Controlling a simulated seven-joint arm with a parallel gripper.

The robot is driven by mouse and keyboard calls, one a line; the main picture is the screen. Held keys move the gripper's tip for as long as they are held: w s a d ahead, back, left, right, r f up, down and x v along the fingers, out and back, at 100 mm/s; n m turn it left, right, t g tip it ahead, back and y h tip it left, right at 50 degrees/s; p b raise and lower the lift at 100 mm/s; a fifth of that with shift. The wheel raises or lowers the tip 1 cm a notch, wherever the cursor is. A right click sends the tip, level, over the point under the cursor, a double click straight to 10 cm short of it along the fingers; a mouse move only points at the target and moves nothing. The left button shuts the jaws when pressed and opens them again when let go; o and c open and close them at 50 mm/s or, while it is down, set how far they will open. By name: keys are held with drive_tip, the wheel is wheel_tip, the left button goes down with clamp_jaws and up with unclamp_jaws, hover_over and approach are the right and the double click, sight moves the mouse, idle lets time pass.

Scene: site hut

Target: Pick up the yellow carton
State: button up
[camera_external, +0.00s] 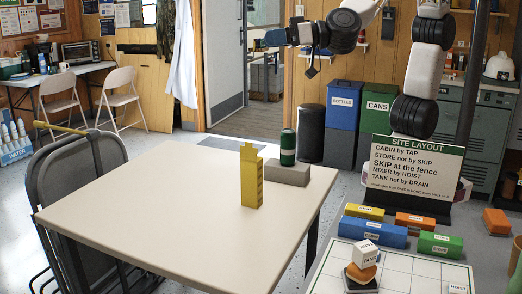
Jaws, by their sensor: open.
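The yellow carton (252,182) stands upright on the cream table (150,205), right of the table's middle. It is tall and narrow with a stepped top. My gripper (262,42) is at the top of the view, in front of the doorway, well above the carton in the picture and apart from it. The gripper is open and looks empty; its fingers are small and hard to make out here.
A dark green can (288,147) stands on a grey block (287,172) just right of the carton. The table's left and front are clear.

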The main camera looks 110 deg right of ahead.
sight(260, 169)
drive_tip(key=f+m+g+h, duration=0.1)
drive_tip(key=f+h, duration=0.1)
drive_tip(key=f, duration=1)
drive_tip(key=a+f+m+g+h, duration=0.1)
drive_tip(key=f+h, duration=0.2)
drive_tip(key=f, duration=0.9)
drive_tip(key=f+m+g+h, duration=0.1)
drive_tip(key=f+m+h, duration=0.1)
drive_tip(key=f, duration=1)
drive_tip(key=shift+s+a+f+g+h, duration=0.15)
drive_tip(key=shift+s+f+g+h, duration=0.15)
drive_tip(key=shift+s+f+h, duration=0.15)
drive_tip(key=shift+w, duration=0.1)
drive_tip(key=shift+x, duration=1.3)
drive_tip(key=shift+x, duration=2.6)
